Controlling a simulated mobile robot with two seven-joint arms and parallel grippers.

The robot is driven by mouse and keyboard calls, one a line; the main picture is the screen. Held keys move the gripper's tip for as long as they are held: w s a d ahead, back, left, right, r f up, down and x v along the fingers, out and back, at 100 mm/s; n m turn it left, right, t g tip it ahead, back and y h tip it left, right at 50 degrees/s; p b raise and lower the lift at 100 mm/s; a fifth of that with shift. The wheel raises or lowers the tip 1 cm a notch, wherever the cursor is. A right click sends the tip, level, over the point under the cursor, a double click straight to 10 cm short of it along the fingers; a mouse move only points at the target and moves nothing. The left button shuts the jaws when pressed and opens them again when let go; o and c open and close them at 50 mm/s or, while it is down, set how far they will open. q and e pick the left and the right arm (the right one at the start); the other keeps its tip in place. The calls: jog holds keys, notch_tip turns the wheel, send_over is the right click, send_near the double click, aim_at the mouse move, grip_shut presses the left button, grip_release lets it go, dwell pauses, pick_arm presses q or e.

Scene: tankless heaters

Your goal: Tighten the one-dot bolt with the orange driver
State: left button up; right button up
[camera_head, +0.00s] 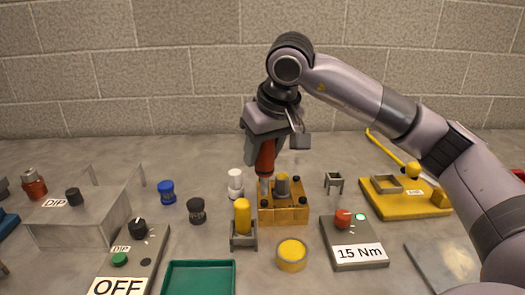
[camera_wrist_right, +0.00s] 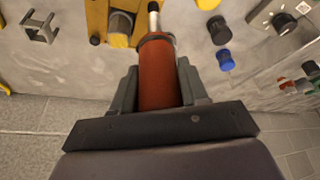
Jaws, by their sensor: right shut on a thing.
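The orange driver (camera_head: 266,157) is upright in my right gripper (camera_head: 273,143), which is shut on its handle. In the right wrist view the orange-red handle (camera_wrist_right: 160,78) sits between the fingers, its metal tip pointing away. The driver is over the left part of a yellow block (camera_head: 284,216), its tip at or just above the block's top; contact is not clear. The block has a grey cylinder (camera_head: 282,185) in its middle and dark bolts near its corners. The dot marks are too small to read, and the driver hides part of the block. My left gripper is out of view.
A 15 Nm box (camera_head: 357,254) with a red knob stands right of the block. A yellow-handled tool (camera_head: 242,216) stands in a grey holder in front left. An empty grey stand (camera_head: 334,181), a yellow cap (camera_head: 292,252) and a green tray (camera_head: 199,279) are nearby.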

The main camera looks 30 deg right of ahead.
notch_tip(320, 180, up, 3)
jog(key=shift+f+p, duration=0.15)
jog(key=shift+p, duration=0.7)
jog(key=shift+r+p, duration=1.05)
jog(key=shift+r, duration=0.2)
